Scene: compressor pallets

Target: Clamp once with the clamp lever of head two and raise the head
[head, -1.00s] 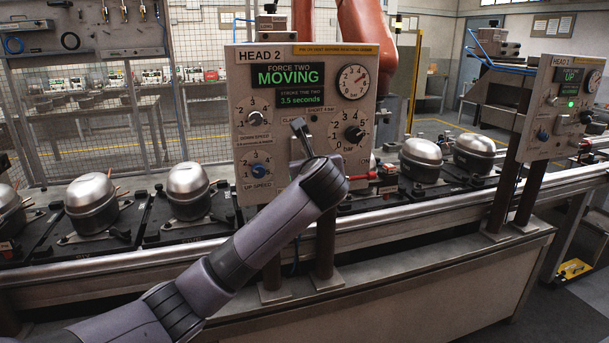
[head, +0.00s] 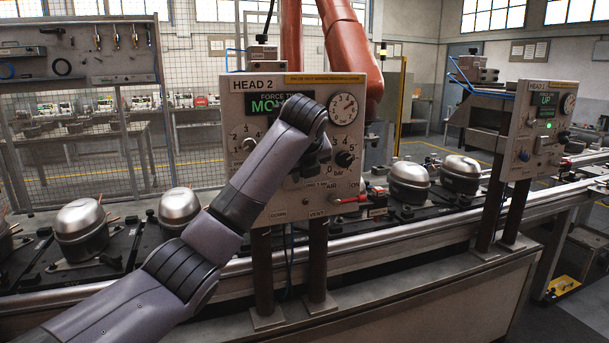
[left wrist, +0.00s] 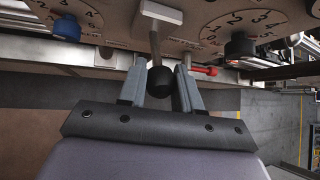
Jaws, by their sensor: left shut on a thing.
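The head two panel (head: 300,210) stands in the middle of the head view, labelled HEAD 2. Its green display (head: 262,107) is partly covered by my arm, with "MO" readable. The clamp lever (left wrist: 155,45) shows in the left wrist view as a metal rod from a pale block to a black ball knob (left wrist: 161,81). My left gripper (left wrist: 160,72) is shut on the lever, its fingers either side at the ball end. In the head view my wrist hides the lever and most of the gripper. My right gripper is not in view.
A red-handled valve lever (head: 348,199) and a black selector knob (head: 344,158) sit right of my wrist on the panel. Steel compressors (head: 82,230) stand on pallets along the conveyor. Another head panel (head: 540,125) stands right, its display reading UP. An orange robot arm (head: 350,45) is behind.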

